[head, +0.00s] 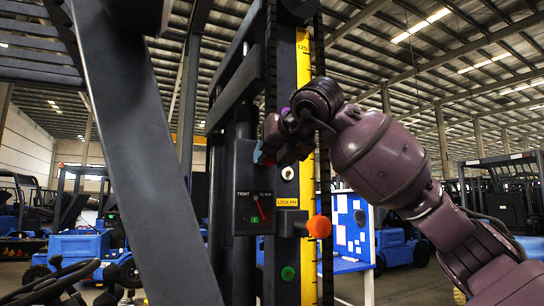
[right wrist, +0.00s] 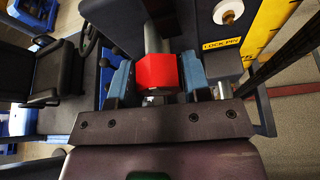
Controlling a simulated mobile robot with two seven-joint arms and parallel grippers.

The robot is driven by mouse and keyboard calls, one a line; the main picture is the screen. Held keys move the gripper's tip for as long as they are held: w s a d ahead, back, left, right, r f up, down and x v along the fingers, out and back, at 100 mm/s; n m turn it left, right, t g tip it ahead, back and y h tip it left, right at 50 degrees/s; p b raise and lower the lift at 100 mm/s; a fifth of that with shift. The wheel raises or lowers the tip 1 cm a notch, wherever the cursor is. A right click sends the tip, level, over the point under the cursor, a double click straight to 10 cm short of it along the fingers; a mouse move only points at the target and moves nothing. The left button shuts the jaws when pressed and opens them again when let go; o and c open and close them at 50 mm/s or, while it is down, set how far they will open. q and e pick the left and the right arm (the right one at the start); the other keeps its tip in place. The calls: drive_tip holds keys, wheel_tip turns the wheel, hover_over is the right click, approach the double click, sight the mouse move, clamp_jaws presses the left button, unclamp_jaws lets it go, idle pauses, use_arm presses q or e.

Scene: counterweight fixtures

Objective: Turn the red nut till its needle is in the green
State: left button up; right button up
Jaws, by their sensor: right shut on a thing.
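The red nut (right wrist: 157,73) sits on a grey shaft in the right wrist view, between the blue-padded fingers of my right gripper (right wrist: 156,80). The gripper is shut on it. In the head view my right gripper (head: 268,150) is at the dark mast, just above the dial, and mostly hides the nut. The dial (head: 253,206) is a dark plate marked TIGHT on the left and SLACK on the right, with a small green patch low on it. A thin reddish needle seems to show near the green, but it is too small to read surely. My left gripper is out of view.
Below and right of the gripper are a yellow LOCK PIN label (head: 287,202) and an orange knob (head: 319,227) sticking out. A yellow scale strip (head: 304,75) and chains run up the mast. A thick dark slanted beam (head: 150,150) stands at left. Blue forklifts stand behind.

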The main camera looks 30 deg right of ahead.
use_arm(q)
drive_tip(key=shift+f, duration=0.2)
use_arm(e)
drive_tip(key=shift+f+m+y+b, duration=0.2)
drive_tip(key=shift+m+y+b, duration=0.5)
drive_tip(key=shift+b, duration=0.5)
drive_tip(key=shift+w+m+y+b, duration=0.1)
drive_tip(key=shift+m+y+b, duration=0.4)
drive_tip(key=shift+m+b, duration=0.5)
drive_tip(key=m+t+y+b, duration=0.1)
drive_tip(key=m+b, duration=0.1)
drive_tip(key=m, duration=0.1)
drive_tip(key=shift+y, duration=0.4)
drive_tip(key=m+t+y+b, duration=0.1)
drive_tip(key=m, duration=0.1)
drive_tip(key=shift+r+m, duration=0.15)
drive_tip(key=shift+m, duration=0.25)
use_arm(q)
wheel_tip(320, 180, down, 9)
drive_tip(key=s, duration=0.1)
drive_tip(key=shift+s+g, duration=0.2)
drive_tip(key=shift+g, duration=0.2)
use_arm(e)
drive_tip(key=shift+m, duration=0.3)
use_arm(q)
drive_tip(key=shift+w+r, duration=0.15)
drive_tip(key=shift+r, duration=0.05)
